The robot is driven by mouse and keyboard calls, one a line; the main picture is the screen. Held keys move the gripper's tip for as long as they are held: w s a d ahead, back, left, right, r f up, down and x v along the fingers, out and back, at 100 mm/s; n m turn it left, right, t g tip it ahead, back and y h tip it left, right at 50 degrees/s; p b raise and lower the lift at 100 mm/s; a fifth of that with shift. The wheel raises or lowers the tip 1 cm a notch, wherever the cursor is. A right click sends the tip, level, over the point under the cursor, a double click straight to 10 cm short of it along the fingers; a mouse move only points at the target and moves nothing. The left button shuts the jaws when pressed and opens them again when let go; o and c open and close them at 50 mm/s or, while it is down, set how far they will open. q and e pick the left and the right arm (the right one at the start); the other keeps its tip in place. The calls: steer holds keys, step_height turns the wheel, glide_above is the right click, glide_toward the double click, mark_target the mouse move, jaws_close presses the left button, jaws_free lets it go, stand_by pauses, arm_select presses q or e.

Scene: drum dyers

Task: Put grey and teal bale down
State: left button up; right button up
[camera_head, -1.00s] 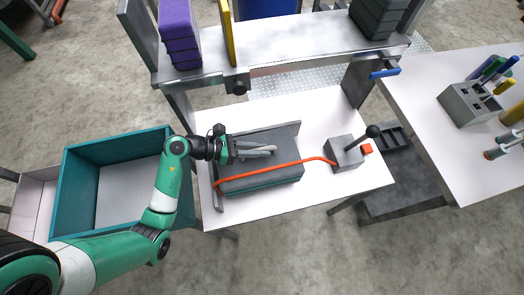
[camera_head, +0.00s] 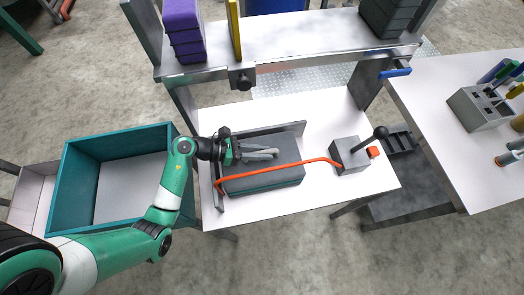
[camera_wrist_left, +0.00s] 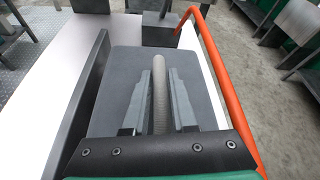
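The grey and teal bale (camera_head: 285,177) lies flat on the white table (camera_head: 322,205), inside a grey corner fence (camera_head: 290,131). Its top is grey, and a teal strip shows along its front side. My left gripper (camera_head: 277,153) is over the middle of the bale. In the left wrist view, its two fingers (camera_wrist_left: 160,95) sit close on either side of the bale's raised grey handle (camera_wrist_left: 160,72) and look shut on it. The bale's underside is hidden. My right gripper is in neither view.
A teal bin (camera_head: 60,200) stands left of the table. A shelf (camera_head: 290,45) with purple blocks (camera_head: 183,30) is behind. The table's right front is clear.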

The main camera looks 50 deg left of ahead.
arm_select(q)
steer(key=o, duration=0.3)
steer(key=shift+r, duration=0.25)
steer(key=p+v, duration=0.2)
steer(key=v, duration=1)
